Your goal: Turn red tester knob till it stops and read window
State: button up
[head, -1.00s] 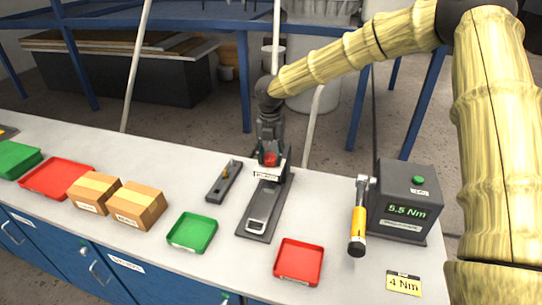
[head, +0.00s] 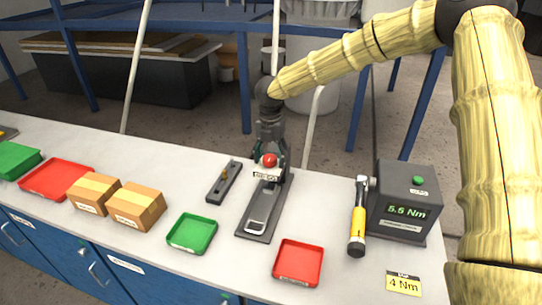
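The red tester knob (head: 269,160) is at the back end of a long dark tester (head: 253,231) on the bench, just above a small white label plate (head: 266,175). My gripper (head: 271,150) points down from my arm right at the knob, with dark finger parts close behind and beside it. Whether the fingers touch or grip the knob is not clear. The plate's lettering is too small to read surely.
A dark box (head: 404,203) displays 5.5 Nm, with a yellow-handled wrench (head: 358,220) beside it. A yellow card (head: 404,283) reads 4 Nm. Green (head: 192,233) and red (head: 298,262) trays sit in front. Cartons (head: 137,206) and a small dark fixture (head: 224,182) stand left.

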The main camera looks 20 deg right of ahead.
aim_at(270, 157)
jog(key=shift+w, duration=0.1)
jog(key=shift+r, duration=0.5)
notch_tip(270, 157, up, 11)
dwell(0.3)
jog(key=shift+r, duration=0.1)
